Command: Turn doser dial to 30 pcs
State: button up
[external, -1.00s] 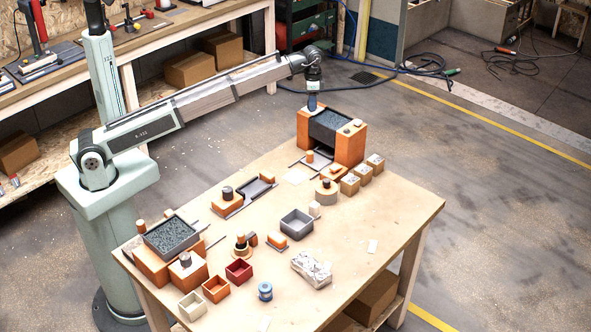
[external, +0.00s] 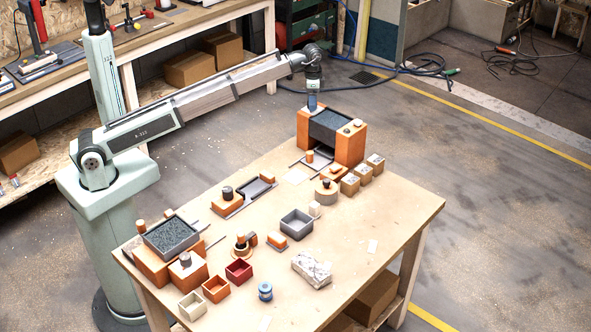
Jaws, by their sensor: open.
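My gripper (external: 312,107) points down at the left block of an orange stand (external: 350,146) at the table's far end. It is open; its fingertips are small and dark here, and I cannot tell whether they touch anything. A dark hopper (external: 331,123) of granules sits between the stand's two blocks. A small dark-and-pale knob (external: 356,123) is on top of the right block. No dial scale or "30" mark is readable, and I cannot tell for sure which part is the doser dial. The top of the left block is partly hidden by my gripper.
A second granule tray on orange blocks (external: 157,266) stands at the near left. Small open boxes (external: 215,290), a grey bin (external: 297,224), knobbed fixtures and several cardboard cubes (external: 363,173) dot the table (external: 390,214). The right front area is mostly clear.

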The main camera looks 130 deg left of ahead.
notch_tip(320, 180, up, 13)
dwell(0.5)
dwell(0.4)
